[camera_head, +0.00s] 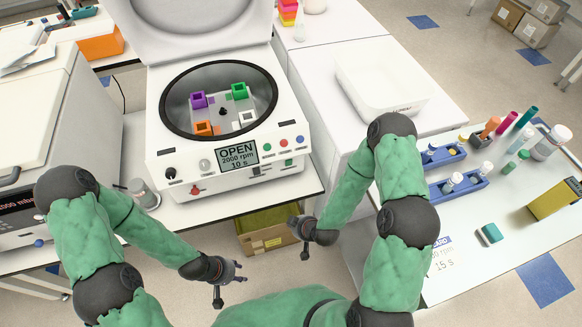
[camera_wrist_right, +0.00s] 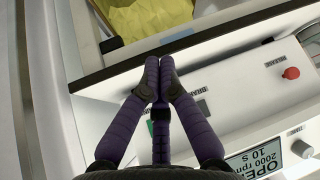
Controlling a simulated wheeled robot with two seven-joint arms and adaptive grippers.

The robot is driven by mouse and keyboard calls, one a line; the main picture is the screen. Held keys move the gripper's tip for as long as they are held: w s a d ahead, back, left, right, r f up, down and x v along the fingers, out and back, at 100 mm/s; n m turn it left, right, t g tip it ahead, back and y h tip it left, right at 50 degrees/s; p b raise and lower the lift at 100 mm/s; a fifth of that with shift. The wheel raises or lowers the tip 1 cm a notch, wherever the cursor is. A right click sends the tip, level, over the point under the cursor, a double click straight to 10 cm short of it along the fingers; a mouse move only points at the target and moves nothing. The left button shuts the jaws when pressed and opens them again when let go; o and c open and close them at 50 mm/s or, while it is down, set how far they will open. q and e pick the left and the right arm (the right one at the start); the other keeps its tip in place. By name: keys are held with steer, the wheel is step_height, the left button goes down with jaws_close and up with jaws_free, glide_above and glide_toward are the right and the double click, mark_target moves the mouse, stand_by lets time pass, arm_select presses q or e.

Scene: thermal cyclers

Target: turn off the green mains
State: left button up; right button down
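The white centrifuge (camera_head: 225,165) stands on the bench with its lid up. Its display (camera_head: 237,154) reads OPEN, 2000 rpm, 10 s. A green button (camera_head: 299,139) sits at the right of its front panel, beside blue and red buttons. I cannot read a mains label. My left gripper (camera_head: 232,275) is open and empty, in front of the bench. My right gripper (camera_head: 303,238) is empty, below and right of the centrifuge front. In the right wrist view its fingertips (camera_wrist_right: 160,62) are together, in front of a lower panel with a breaker label and a red button (camera_wrist_right: 291,73).
A cardboard box (camera_head: 265,240) is on the floor below the bench. A white tray (camera_head: 375,90) lies on the cabinet to the right. Blue racks (camera_head: 460,190) and tubes are on the right table. A jar (camera_head: 143,195) stands left of the centrifuge.

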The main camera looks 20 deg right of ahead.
mark_target(290, 161)
steer(key=w+d+n+t+b, duration=0.2)
steer(key=w+n+t+b, duration=0.2)
steer(key=w+n+t, duration=0.25)
steer(key=shift+s+d+r+n+t+h+b, duration=0.1)
steer(key=shift+d+r+n+t+h+b, duration=0.5)
steer(key=shift+n+t, duration=0.55)
steer(key=shift+w+d+r+n+t+h+b, duration=0.1)
steer(key=shift+d+r+n+t+h+b, duration=0.15)
steer(key=shift+d+r+n+t+b, duration=0.6)
steer(key=shift+s+d+r+n+t+h+b, duration=0.1)
steer(key=shift+d+r+n+t+h+b, duration=0.3)
steer(key=shift+r+n+t+b, duration=0.75)
steer(key=shift+a+f+n, duration=0.1)
steer(key=shift+f+n, duration=0.4)
steer(key=shift+f, duration=0.05)
steer(key=w+b, duration=0.1)
steer(key=w, duration=0.3)
steer(key=w+r+b, duration=0.1)
steer(key=w, duration=0.4)
steer(key=w+b, duration=0.1)
steer(key=w, duration=0.4)
steer(key=shift+a+r, duration=0.2)
steer(key=shift+r, duration=0.15)
